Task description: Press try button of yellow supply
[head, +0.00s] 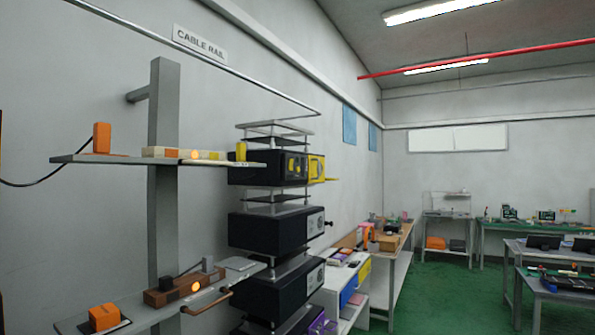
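A black box (265,171) with a yellow front part (317,168) sits high in a stack of black boxes at mid-left. A beige-and-yellow strip (170,153) lies on the upper shelf to its left, with a round glowing orange spot (196,155) that looks like a button or lamp. A small yellow block (241,152) stands near the shelf's right end. A brown block (175,291) on the lower shelf has a similar glowing spot (196,287). I cannot read any try label. Neither of my grippers is in view.
The upper shelf (80,159) and lower shelf (150,313) jut out beside a grey post (164,220). Orange blocks stand on both, and a brown handle (207,303) sticks out from the lower one. Benches (470,220) stand farther back. Green floor (430,290) is open at centre right.

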